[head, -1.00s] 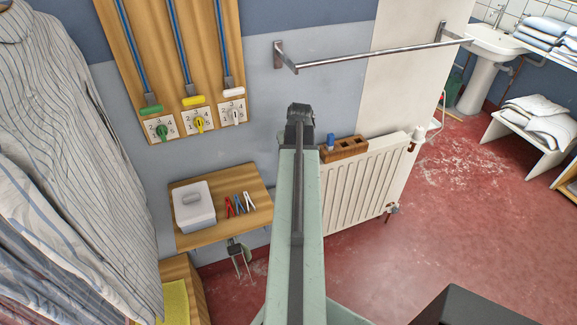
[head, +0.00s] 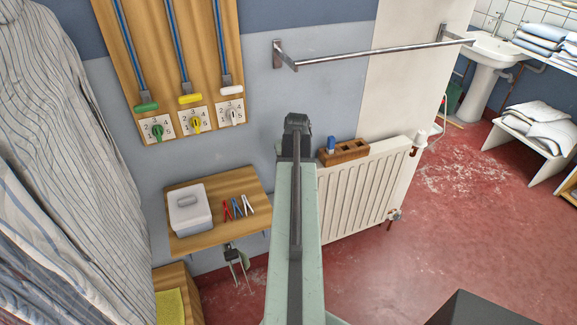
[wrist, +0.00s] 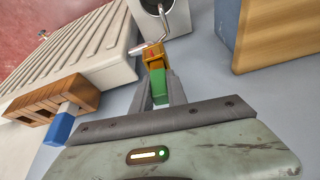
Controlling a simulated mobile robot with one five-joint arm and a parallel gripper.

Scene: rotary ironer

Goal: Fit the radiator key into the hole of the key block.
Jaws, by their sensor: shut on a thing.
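My gripper (wrist: 160,84) is shut on a green and brass-coloured piece, apparently the radiator key (wrist: 160,90). Its green part is between the fingers and its brass end points away from my wrist. In the head view my gripper (head: 297,124) shows only as a dark end beyond my arm, and the key is hidden. The key block (head: 351,153) is a brown wooden block with holes, on top of the radiator, just right of my gripper. It also shows at the left in the wrist view (wrist: 52,100), apart from the key. A blue piece (wrist: 62,124) stands in one hole.
The white radiator (head: 355,200) is below the block. A metal rail (head: 385,53) crosses above it. A wooden shelf (head: 205,240) with a white box (head: 191,212) and several small coloured tools is at left. A dial board (head: 175,60) hangs above. Striped cloth fills the far left.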

